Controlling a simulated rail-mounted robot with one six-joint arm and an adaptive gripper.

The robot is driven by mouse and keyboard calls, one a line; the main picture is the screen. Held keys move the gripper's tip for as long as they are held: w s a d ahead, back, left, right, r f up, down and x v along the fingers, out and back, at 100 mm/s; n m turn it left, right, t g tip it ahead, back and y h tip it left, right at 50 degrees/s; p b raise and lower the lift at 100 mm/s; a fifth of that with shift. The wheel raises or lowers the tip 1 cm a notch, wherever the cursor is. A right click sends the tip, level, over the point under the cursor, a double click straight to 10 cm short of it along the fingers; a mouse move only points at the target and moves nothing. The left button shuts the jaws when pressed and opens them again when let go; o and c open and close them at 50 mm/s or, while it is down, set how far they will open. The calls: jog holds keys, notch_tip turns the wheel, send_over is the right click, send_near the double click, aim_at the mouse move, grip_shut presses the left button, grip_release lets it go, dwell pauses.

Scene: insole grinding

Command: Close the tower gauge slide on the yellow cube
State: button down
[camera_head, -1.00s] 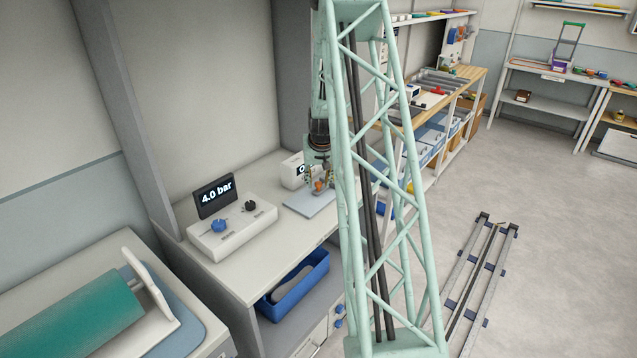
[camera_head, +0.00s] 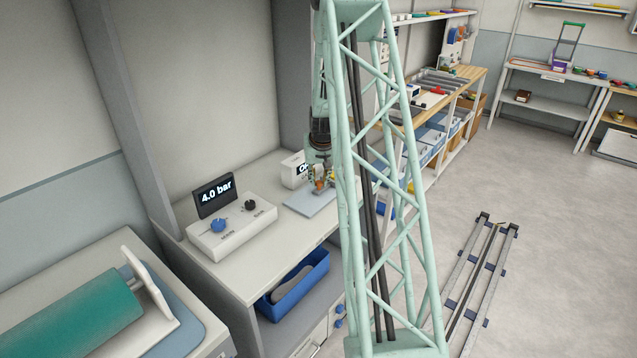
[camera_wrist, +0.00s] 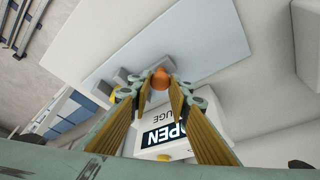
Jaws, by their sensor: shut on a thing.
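The tower gauge is a white box (camera_wrist: 150,139) with a dark display reading "OPEN"; it also stands at the back of the bench in the head view (camera_head: 296,168). An orange round knob (camera_wrist: 160,78) sits at the front of small grey blocks (camera_wrist: 128,77) on a pale blue plate (camera_wrist: 185,45). My gripper (camera_wrist: 160,88) is shut on this knob, with a fingertip on each side. A small yellow patch (camera_wrist: 122,94) beside the left finger may be the yellow cube, mostly hidden. In the head view my gripper (camera_head: 322,182) is over the plate, partly behind the green lattice.
A white control box (camera_head: 232,232) with a "4.0 bar" display stands on the bench to the left. A blue bin (camera_head: 293,285) is on the shelf below. My green lattice column blocks the bench's right part in the head view. The bench front is clear.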

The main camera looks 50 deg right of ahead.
jog(key=shift+d, duration=0.15)
jog(key=c, duration=2.4)
grip_release()
jog(key=shift+r, duration=0.15)
jog(key=shift+v, duration=5.85)
